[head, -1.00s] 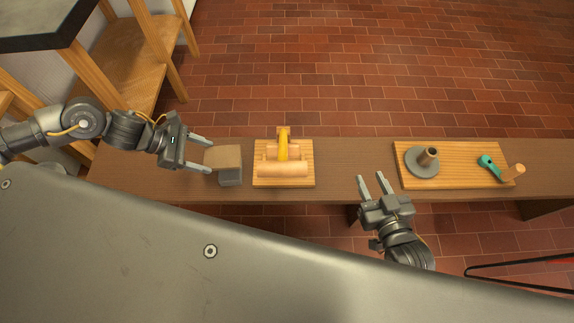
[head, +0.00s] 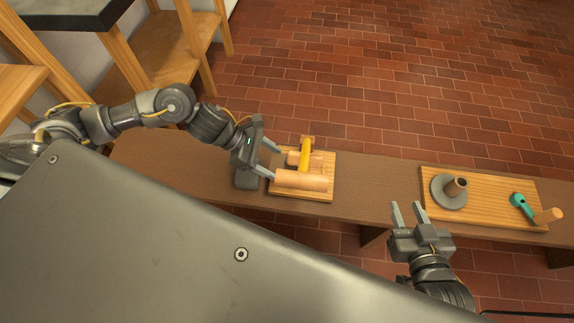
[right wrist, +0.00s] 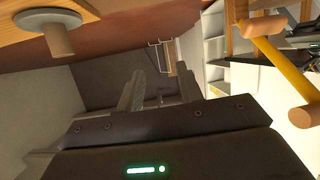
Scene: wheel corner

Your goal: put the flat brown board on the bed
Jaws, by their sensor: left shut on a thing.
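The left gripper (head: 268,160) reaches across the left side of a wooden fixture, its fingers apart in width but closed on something. The flat brown board is no longer seen on the grey block (head: 246,183); it seems to be between the fingers, blending with the wood, and its contact with the bed cannot be told. The fixture has a pale base (head: 300,195), a front roller (head: 302,180) and a yellow handle (head: 305,155). The handle also shows in the right wrist view (right wrist: 283,70). The right gripper (head: 409,212) is open and empty at the table's front edge.
A second wooden board (head: 490,188) on the right carries a grey disc with a peg (head: 446,193) and a teal tool (head: 521,207). The table (head: 372,185) is clear between the fixture and this board. Wooden furniture (head: 170,50) stands at the far left.

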